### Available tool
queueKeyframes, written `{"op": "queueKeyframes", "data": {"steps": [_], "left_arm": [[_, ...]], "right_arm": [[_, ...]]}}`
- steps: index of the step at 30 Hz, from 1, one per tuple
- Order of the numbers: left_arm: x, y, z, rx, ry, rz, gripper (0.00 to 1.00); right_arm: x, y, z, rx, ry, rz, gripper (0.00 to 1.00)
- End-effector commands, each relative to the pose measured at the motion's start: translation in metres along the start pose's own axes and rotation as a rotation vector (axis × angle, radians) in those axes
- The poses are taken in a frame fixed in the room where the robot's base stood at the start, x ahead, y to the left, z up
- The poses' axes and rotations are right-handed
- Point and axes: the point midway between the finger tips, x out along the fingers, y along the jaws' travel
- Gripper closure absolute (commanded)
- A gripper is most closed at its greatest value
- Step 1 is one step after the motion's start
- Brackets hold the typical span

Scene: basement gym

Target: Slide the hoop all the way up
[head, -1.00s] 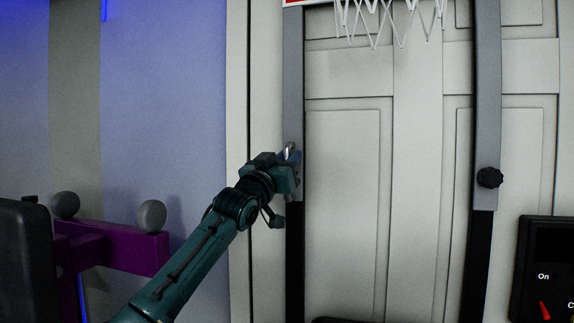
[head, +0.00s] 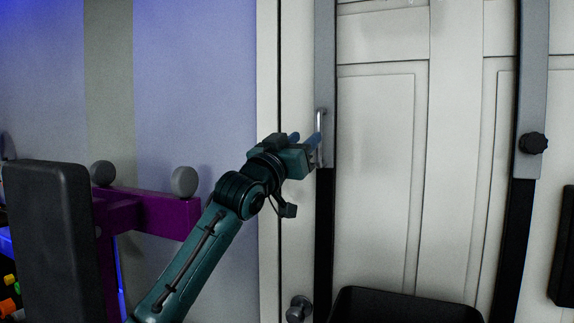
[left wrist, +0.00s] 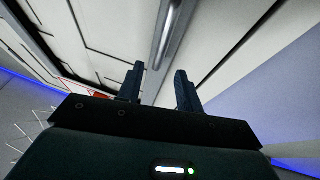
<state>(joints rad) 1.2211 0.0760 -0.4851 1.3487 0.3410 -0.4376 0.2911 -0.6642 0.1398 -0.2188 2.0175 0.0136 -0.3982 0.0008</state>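The hoop's grey left slide (head: 325,60) and grey right slide (head: 533,75) sit over black rails, with a silver vertical handle (head: 319,122) on the left slide. The hoop itself is out of the head view; in the left wrist view a bit of white net (left wrist: 38,125) and a red-edged board (left wrist: 75,90) show at the left. My left gripper (head: 307,143) is at the handle's lower part, just left of it. In the left wrist view its fingers (left wrist: 160,72) are apart, with the handle (left wrist: 172,35) beyond the tips. Contact is not clear. My right gripper is not in view.
A black knob (head: 533,143) is on the right slide. A black bin-like object (head: 400,306) and a door knob (head: 298,307) are low in front of the panelled door (head: 375,180).

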Motion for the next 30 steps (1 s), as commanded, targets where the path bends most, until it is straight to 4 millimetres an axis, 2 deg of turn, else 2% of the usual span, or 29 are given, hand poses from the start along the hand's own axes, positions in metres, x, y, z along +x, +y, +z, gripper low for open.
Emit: {"op": "queueKeyframes", "data": {"steps": [3, 9, 14, 24, 26, 29, 30], "left_arm": [[-0.023, -0.001, 0.003, 0.000, 0.002, 0.000, 0.64], [-0.048, -0.001, 0.001, 0.001, 0.002, -0.001, 0.64], [-0.056, 0.000, 0.000, 0.000, 0.001, 0.000, 0.64], [-0.057, -0.001, 0.001, -0.001, -0.002, -0.001, 0.64], [-0.059, -0.002, 0.010, -0.004, -0.012, -0.005, 0.64], [-0.069, -0.008, 0.046, -0.017, -0.053, -0.020, 0.64], [-0.077, -0.011, 0.068, -0.023, -0.078, -0.030, 0.64]], "right_arm": [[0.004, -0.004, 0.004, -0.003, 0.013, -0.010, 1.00], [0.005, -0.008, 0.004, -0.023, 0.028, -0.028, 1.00], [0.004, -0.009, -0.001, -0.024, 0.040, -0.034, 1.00], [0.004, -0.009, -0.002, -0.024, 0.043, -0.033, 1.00], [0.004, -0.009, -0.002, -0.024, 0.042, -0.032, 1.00], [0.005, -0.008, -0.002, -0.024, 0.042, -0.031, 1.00], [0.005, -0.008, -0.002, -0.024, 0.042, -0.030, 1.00]]}}
